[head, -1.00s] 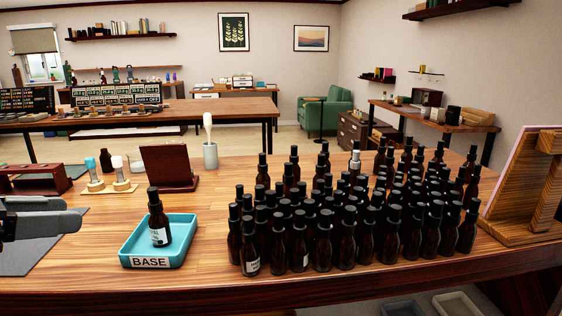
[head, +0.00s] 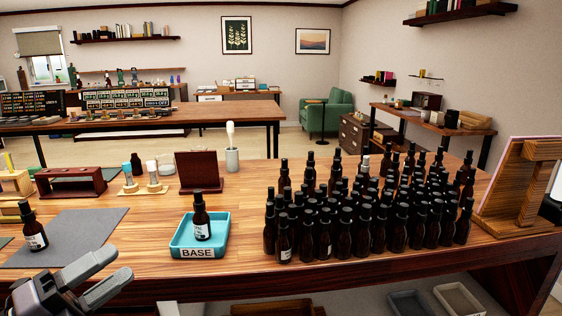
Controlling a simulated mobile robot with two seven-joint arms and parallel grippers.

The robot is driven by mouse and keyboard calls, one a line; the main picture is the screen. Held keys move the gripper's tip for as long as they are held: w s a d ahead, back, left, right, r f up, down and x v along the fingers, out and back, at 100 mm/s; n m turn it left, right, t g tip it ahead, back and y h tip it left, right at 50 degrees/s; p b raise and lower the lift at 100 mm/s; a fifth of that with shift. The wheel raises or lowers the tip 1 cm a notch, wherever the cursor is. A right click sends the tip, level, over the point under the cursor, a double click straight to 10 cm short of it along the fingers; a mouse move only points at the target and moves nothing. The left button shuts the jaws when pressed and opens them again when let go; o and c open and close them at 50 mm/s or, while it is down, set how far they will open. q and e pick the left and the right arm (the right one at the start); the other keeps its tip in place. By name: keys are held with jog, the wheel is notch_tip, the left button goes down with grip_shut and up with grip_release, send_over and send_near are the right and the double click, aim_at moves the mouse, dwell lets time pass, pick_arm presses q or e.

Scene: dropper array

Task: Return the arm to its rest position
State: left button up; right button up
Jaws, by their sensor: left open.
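My left gripper (head: 108,276) is at the lower left of the head view, in front of the table's near edge. Its two grey fingers are apart, with nothing between them. A dark dropper bottle (head: 202,222) with a black cap and a white label stands upright in the teal tray (head: 214,247) marked BASE. The tray is to the right of the gripper and apart from it. My right gripper is not in view.
Many dark dropper bottles (head: 322,235) stand packed on the right half of the table. Another bottle (head: 33,229) stands on a grey mat (head: 85,232) at left.

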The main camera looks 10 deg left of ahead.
pick_arm(q)
notch_tip(320, 180, down, 9)
jog(key=a+n+t+y+p, duration=0.1)
jog(key=n+t+y+p, duration=0.1)
jog(key=n+y, duration=0.8)
jog(key=s+d+f+n+g, duration=0.2)
jog(key=s+d+f+n, duration=0.1)
jog(key=f, duration=0.4)
jog(key=s+d+f+n+g+p, duration=0.1)
jog(key=s+d+f+n+g, duration=0.2)
jog(key=f+n, duration=0.4)
jog(key=s+d+f+n+g+p, duration=0.1)
jog(key=s+d+f+n+g, duration=0.2)
jog(key=s+d+f+n, duration=0.1)
notch_tip(320, 180, down, 4)
jog(key=shift+s+d+r+n, duration=0.2)
jog(key=shift+s+d+n, duration=0.2)
jog(key=shift+s+n, duration=0.45)
jog(key=shift+s, duration=0.1)
